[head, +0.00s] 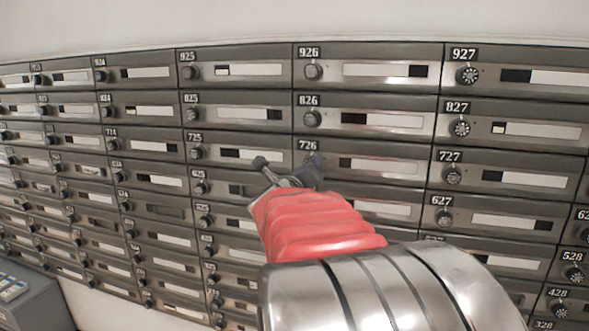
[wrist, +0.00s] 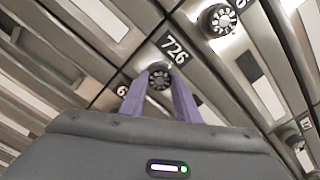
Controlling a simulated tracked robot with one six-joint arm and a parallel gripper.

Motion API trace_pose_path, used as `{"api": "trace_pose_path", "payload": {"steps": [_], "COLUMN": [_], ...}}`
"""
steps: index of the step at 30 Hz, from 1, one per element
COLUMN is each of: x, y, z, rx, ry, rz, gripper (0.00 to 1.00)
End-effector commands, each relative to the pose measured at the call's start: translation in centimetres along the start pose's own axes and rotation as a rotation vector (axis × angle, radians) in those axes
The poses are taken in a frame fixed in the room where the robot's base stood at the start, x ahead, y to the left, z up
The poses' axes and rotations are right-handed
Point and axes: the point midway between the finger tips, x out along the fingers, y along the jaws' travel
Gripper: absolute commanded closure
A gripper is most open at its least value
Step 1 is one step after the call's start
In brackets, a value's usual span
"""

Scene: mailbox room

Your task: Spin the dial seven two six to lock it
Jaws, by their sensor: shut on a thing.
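The mailbox door numbered 726 (head: 380,165) is in the middle of the wall of boxes in the head view. Its number plate 726 (wrist: 173,50) shows just above the dial in the wrist view. The round dark dial of 726 (wrist: 159,77) sits between the two fingers of my gripper (wrist: 158,82). My gripper also shows in the head view (head: 287,163), at the left end of door 726, where it hides the dial. The fingers are shut on the dial.
Rows of similar boxes with dials surround it, including 826 (head: 312,118) above, 725 (head: 196,153) to the left and 727 (head: 453,175) to the right. A grey unit (head: 35,300) stands at the lower left.

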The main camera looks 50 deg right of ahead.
Motion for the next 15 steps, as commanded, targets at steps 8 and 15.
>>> {"api": "trace_pose_path", "payload": {"steps": [8,15], "x": [-0.02,-0.02], "y": [0.16,0.15], "z": [0.01,0.01], "rx": [-0.026,-0.025], "ry": [0.0,0.0], "rz": [0.004,0.003], "gripper": [0.93,0.62]}}
